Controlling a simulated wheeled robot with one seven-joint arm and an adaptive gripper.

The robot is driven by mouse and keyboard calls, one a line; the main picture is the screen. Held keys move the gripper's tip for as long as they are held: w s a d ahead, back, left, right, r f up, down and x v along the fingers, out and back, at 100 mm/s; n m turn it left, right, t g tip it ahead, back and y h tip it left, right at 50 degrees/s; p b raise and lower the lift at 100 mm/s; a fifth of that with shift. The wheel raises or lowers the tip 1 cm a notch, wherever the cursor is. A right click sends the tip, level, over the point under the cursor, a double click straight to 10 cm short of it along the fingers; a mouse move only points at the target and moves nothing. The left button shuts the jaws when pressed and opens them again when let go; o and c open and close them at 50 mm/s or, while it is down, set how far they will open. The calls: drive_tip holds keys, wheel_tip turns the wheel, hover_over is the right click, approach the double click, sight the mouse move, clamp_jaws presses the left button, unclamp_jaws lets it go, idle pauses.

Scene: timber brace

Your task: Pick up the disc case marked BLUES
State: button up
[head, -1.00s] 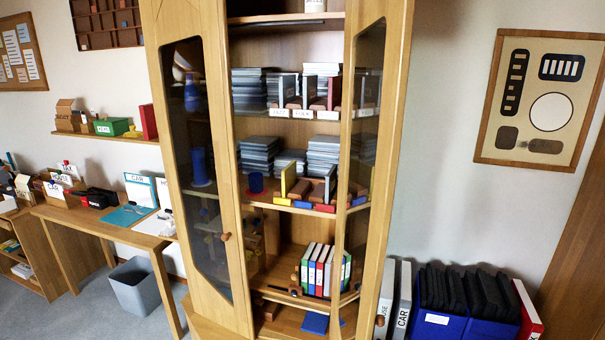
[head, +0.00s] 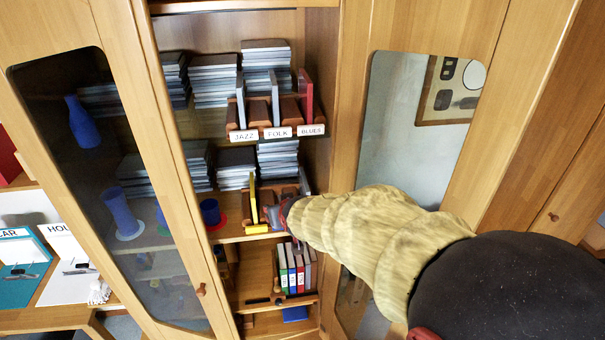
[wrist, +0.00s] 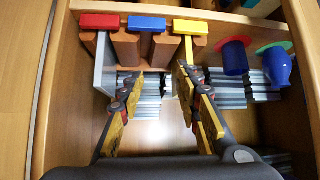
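A rack on the upper shelf carries labels JAZZ, FOLK and BLUES (head: 311,130). A dark red disc case (head: 305,97) stands upright above the BLUES label, with grey cases above the JAZZ (head: 241,102) and FOLK (head: 274,97) labels. I cannot read writing on the cases. My gripper (wrist: 158,82) is open, its fingers apart with no case visibly held between them. It is at the shelf below, by a second rack with red (wrist: 99,21), blue (wrist: 146,24) and yellow (wrist: 190,27) tags. The head view mostly hides my gripper behind my arm.
The second rack holds a grey case (wrist: 104,65) and a yellow case (wrist: 187,48). Stacks of grey cases (head: 213,80) stand behind. A blue cup (head: 210,211) stands left of the lower rack.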

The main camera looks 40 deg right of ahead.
drive_tip(key=m+t+h+p, duration=0.1)
drive_tip(key=m+h+p, duration=0.1)
drive_tip(key=p, duration=0.4)
approach(305, 180)
drive_tip(key=shift+w+d+f, duration=0.2)
drive_tip(key=shift+w+f, duration=0.7)
drive_tip(key=shift+w, duration=0.3)
drive_tip(key=shift+d, duration=0.35)
drive_tip(key=shift+d+f, duration=0.15)
drive_tip(key=shift+p+x, duration=0.4)
drive_tip(key=shift+x, duration=3.35)
drive_tip(key=shift+w, duration=0.1)
drive_tip(key=shift+c, duration=0.2)
drive_tip(key=c, duration=0.8)
clamp_jaws()
